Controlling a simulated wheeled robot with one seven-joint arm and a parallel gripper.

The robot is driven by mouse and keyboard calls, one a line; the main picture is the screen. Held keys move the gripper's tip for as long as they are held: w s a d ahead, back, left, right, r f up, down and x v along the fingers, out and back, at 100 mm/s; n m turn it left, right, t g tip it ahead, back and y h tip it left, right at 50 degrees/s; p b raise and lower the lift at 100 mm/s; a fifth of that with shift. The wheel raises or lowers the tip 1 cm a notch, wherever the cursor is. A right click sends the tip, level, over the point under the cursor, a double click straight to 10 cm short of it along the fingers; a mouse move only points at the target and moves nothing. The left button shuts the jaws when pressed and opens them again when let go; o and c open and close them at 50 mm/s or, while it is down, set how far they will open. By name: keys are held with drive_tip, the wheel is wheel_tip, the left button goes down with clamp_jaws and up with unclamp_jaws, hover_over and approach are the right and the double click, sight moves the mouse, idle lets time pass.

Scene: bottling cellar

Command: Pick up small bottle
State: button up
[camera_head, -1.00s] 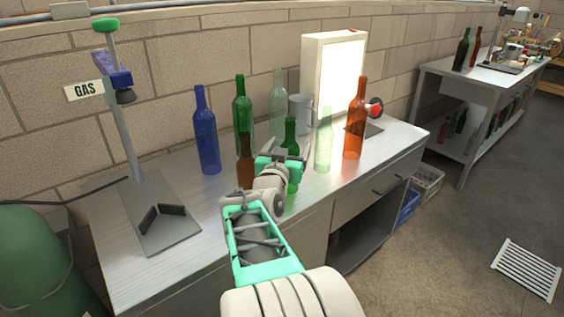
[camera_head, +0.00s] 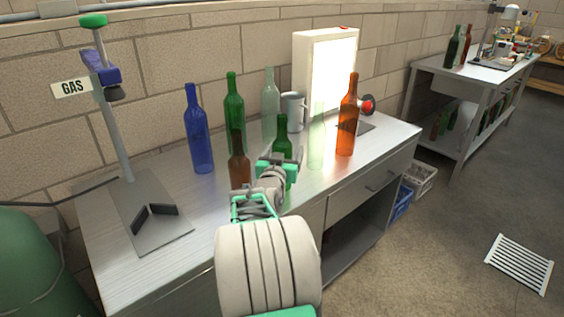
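Two short bottles stand on the metal-topped bench (camera_head: 160,182): a small green bottle (camera_head: 282,128) and a small brown bottle (camera_head: 239,170). My gripper (camera_head: 281,162) is at the small green bottle and covers its lower part. The brown bottle stands upright just left of my gripper, apart from it as far as I can see. The fingers are partly hidden by my own wrist, so I cannot tell whether they are closed on the green bottle or only in front of it.
Taller bottles stand close by: blue (camera_head: 200,135), green (camera_head: 234,115), clear (camera_head: 270,105), pale green (camera_head: 316,140) and orange (camera_head: 347,120). A grey mug (camera_head: 292,112) and a lit panel (camera_head: 329,72) are behind. A gas stand (camera_head: 122,140) is at left.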

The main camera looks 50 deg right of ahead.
clamp_jaws()
idle(0.7)
